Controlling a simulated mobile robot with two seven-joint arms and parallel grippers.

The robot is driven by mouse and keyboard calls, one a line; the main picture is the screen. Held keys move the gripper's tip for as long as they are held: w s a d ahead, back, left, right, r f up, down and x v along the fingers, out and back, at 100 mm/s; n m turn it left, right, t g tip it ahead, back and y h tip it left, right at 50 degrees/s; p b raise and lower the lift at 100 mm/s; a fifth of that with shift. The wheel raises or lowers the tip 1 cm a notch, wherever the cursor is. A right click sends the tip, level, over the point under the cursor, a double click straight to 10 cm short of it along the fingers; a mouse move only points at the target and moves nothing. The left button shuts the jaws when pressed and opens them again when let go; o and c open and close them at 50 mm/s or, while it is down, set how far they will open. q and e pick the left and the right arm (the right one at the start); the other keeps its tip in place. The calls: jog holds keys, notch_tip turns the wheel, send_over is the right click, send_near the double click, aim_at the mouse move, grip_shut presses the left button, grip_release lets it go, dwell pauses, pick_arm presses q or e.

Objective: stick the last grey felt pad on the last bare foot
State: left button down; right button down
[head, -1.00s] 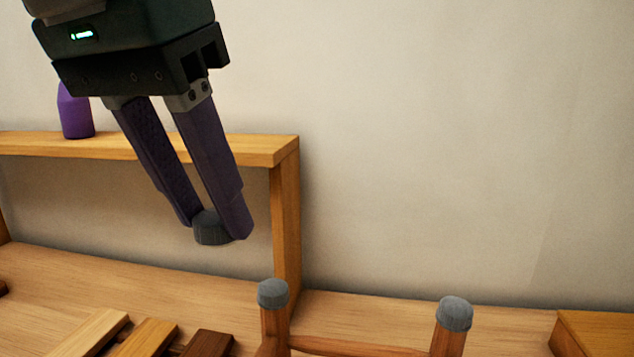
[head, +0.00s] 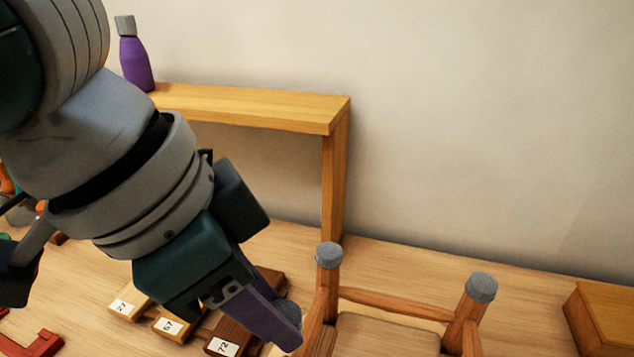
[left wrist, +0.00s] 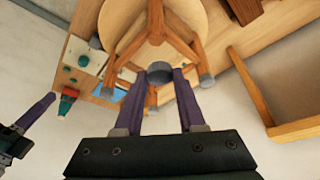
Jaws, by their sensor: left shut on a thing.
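The upturned wooden stool (head: 390,305) stands with its legs up in the head view. Two of its feet carry grey pads, the left one (head: 328,255) and the right one (head: 481,288). Its nearer legs are out of the head view, so no bare foot shows there. My left gripper (head: 280,325) is shut on a grey felt pad (head: 289,311), left of the stool. In the left wrist view the pad (left wrist: 159,72) sits between the purple fingertips, in front of the stool's legs. My right gripper (left wrist: 35,115) shows partly at the left edge there; its opening is unclear.
Numbered wood blocks (head: 168,322) lie under my left gripper. A wooden shelf (head: 250,105) with a purple bottle (head: 135,62) stands behind. A wooden box (head: 605,318) is at the right edge. The space above the stool is clear.

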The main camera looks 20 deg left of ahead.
pick_arm(q)
jog(key=shift+s+d+f, duration=0.1)
jog(key=shift+s+f, duration=0.1)
jog(key=shift+f, duration=0.05)
notch_tip(320, 180, down, 4)
jog(key=b, duration=0.5)
jog(key=shift+f+b, duration=0.35)
jog(key=shift+f, duration=0.35)
jog(key=shift+p, duration=0.5)
jog(key=shift+f, duration=0.25)
dwell(0.3)
jog(key=shift+c, duration=0.5)
grip_release()
